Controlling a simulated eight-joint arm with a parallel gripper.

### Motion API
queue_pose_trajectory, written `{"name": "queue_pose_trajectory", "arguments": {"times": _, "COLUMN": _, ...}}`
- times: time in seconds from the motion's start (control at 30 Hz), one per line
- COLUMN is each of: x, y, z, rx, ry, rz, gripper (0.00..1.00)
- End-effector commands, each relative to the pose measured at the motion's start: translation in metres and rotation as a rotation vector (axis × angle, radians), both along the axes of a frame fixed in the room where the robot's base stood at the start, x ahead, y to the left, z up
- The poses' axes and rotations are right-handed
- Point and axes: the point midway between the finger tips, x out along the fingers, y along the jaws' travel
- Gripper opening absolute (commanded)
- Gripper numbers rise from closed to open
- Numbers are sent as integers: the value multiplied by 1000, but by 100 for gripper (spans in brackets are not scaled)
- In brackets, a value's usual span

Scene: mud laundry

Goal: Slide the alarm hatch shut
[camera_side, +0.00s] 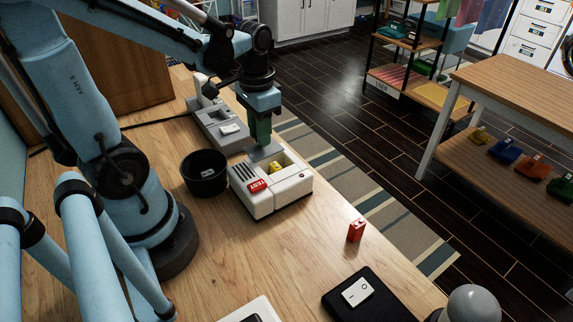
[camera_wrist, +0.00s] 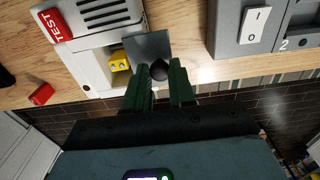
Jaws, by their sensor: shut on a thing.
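The white alarm box (camera_side: 285,200) sits on the wooden bench with a red TEST button (camera_side: 257,187); in the wrist view the button (camera_wrist: 52,25) is at the upper left. The grey hatch (camera_wrist: 148,46) is a flat plate with a dark round knob (camera_wrist: 159,70). The hatch also shows in the side view (camera_side: 264,152) at the box's far end. The compartment is partly open, with a yellow block (camera_side: 276,167) inside, also seen in the wrist view (camera_wrist: 119,61). My gripper (camera_side: 261,144) points down over the hatch, its green fingers (camera_wrist: 160,80) shut on the knob.
A grey switch unit (camera_side: 222,128) stands just beyond the box, and a black cup (camera_side: 204,173) to its left. A small red block (camera_side: 356,230) and a black switch panel (camera_side: 370,300) are nearer the camera. The bench between box and panel is mostly clear.

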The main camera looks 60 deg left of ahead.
Motion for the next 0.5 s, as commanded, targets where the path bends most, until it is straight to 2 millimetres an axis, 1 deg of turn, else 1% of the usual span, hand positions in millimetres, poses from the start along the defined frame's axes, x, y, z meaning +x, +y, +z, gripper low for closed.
{"name": "queue_pose_trajectory", "arguments": {"times": 0.5, "x": 1, "y": -12, "z": 0, "rx": 0, "ry": 0, "rz": -1, "gripper": 0}}
